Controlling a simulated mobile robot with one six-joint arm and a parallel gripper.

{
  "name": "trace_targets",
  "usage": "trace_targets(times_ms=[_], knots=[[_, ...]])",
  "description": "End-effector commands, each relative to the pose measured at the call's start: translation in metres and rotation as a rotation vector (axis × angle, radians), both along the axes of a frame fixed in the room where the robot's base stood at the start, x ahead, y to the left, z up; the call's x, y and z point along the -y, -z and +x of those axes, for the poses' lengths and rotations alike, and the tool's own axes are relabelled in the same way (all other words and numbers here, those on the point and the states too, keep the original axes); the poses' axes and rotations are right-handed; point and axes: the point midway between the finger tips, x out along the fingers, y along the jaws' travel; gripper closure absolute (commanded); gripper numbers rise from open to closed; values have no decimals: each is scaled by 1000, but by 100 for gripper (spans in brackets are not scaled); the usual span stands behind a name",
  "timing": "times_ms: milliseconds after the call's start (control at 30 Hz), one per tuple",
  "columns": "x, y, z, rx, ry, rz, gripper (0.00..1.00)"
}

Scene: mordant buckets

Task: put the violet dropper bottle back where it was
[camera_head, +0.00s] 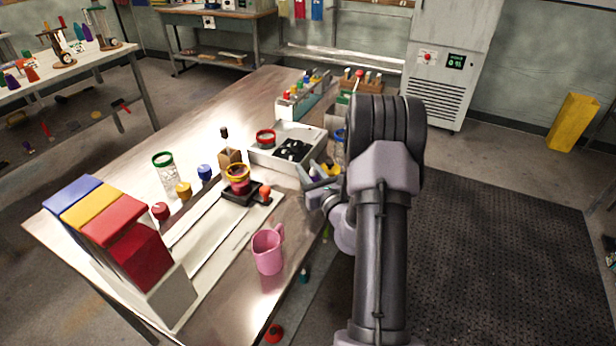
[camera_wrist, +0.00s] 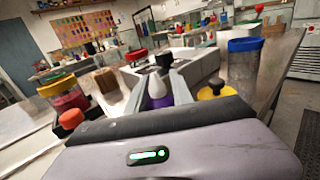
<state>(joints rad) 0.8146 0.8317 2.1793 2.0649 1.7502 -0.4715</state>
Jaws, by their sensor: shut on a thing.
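My gripper (camera_wrist: 163,90) is shut on the violet dropper bottle (camera_wrist: 158,101). In the head view my gripper (camera_head: 318,180) is over the right edge of the workbench, beside the grey tray with black inserts (camera_head: 257,157). I cannot make out the bottle clearly there. The place it came from cannot be told from these frames.
A pink mug (camera_head: 267,252), a red-yellow jar (camera_head: 238,178) and a small wooden block (camera_head: 229,157) stand left of my gripper. A blue-rimmed clear jar (camera_wrist: 243,68) and a yellow piece with a black knob (camera_wrist: 214,88) are close on its right in the wrist view.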

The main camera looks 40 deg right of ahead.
Motion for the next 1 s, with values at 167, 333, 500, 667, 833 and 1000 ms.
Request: trace_targets(times_ms=[167,333,500,667,833,1000], knots=[[0,5,0,0,0,-2,100],[0,9,0,1,0,-1,100],[0,8,0,1,0,-1,51],[0,8,-1,1,0,-1,51],[-1,4,-4,0,0,-1,51],[-10,4,-39,-2,3,2,51]])
